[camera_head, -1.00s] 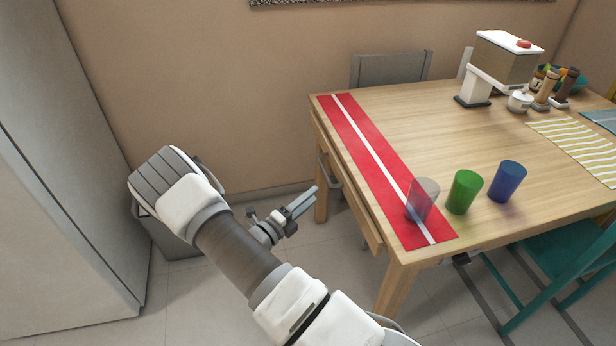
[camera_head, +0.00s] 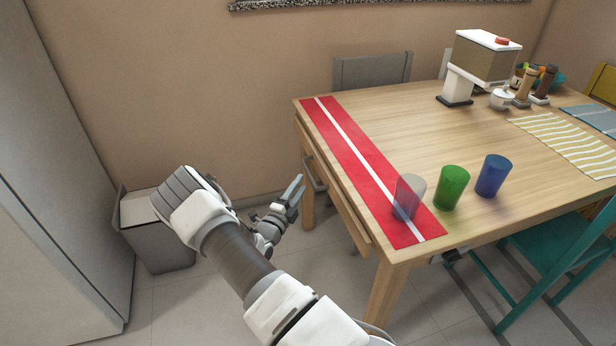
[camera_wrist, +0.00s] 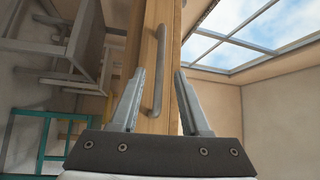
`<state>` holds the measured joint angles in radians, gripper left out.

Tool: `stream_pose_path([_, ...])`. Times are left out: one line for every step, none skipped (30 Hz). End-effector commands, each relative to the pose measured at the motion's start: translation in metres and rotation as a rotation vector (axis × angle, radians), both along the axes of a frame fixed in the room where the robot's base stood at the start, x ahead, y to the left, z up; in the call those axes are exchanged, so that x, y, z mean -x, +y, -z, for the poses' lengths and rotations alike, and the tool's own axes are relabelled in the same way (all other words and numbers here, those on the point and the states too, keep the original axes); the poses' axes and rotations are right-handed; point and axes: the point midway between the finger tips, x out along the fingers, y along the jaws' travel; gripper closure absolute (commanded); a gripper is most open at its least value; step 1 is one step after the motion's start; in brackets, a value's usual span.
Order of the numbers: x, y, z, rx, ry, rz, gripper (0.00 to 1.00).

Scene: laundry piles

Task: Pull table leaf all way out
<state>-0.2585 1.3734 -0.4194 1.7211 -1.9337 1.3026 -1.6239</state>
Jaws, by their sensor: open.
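The wooden table (camera_head: 400,125) stands at the right in the head view. Its leaf (camera_head: 341,198) shows as a wooden edge along the table's left side, close against the tabletop. A grey bar handle (camera_head: 313,175) is fixed to the leaf's side. In the wrist view the handle (camera_wrist: 158,75) runs lengthwise between my open fingers, and the leaf's wooden face (camera_wrist: 147,50) lies behind it. My gripper (camera_head: 297,190) is open and empty, just left of the handle. I cannot tell whether the fingers reach around the handle.
A red runner (camera_head: 362,170) lies along the table's left edge, with a clear cup (camera_head: 408,197) on it. A green cup (camera_head: 451,188) and a blue cup (camera_head: 493,176) stand beside it. A grey bin (camera_head: 160,245) stands behind my arm.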

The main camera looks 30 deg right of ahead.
Motion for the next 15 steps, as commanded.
stream_pose_path([-0.005, -0.011, 0.000, 0.001, -0.003, 0.003, 0.54])
stream_pose_path([-0.009, -0.016, -0.001, 0.000, -0.004, 0.003, 0.54])
stream_pose_path([-0.012, -0.023, -0.002, 0.000, -0.003, 0.004, 0.54])
stream_pose_path([-0.015, -0.027, -0.003, 0.000, -0.002, 0.003, 0.54])
stream_pose_path([-0.017, -0.031, -0.004, 0.000, -0.003, 0.003, 0.54])
stream_pose_path([-0.020, -0.036, -0.005, 0.000, -0.003, 0.004, 0.54])
stream_pose_path([-0.022, -0.039, -0.005, 0.000, -0.003, 0.002, 0.54])
stream_pose_path([-0.024, -0.041, -0.005, 0.000, -0.001, 0.002, 0.54])
stream_pose_path([-0.026, -0.045, -0.006, 0.000, -0.001, 0.002, 0.54])
stream_pose_path([-0.027, -0.047, -0.007, 0.000, -0.001, 0.002, 0.54])
stream_pose_path([-0.029, -0.049, -0.007, 0.000, -0.001, 0.002, 0.54])
stream_pose_path([-0.030, -0.050, -0.008, 0.000, 0.000, 0.001, 0.54])
stream_pose_path([-0.030, -0.051, -0.008, 0.000, 0.000, 0.000, 0.54])
stream_pose_path([-0.031, -0.052, -0.008, 0.000, 0.000, 0.000, 0.54])
stream_pose_path([-0.031, -0.052, -0.009, 0.000, 0.000, 0.000, 0.54])
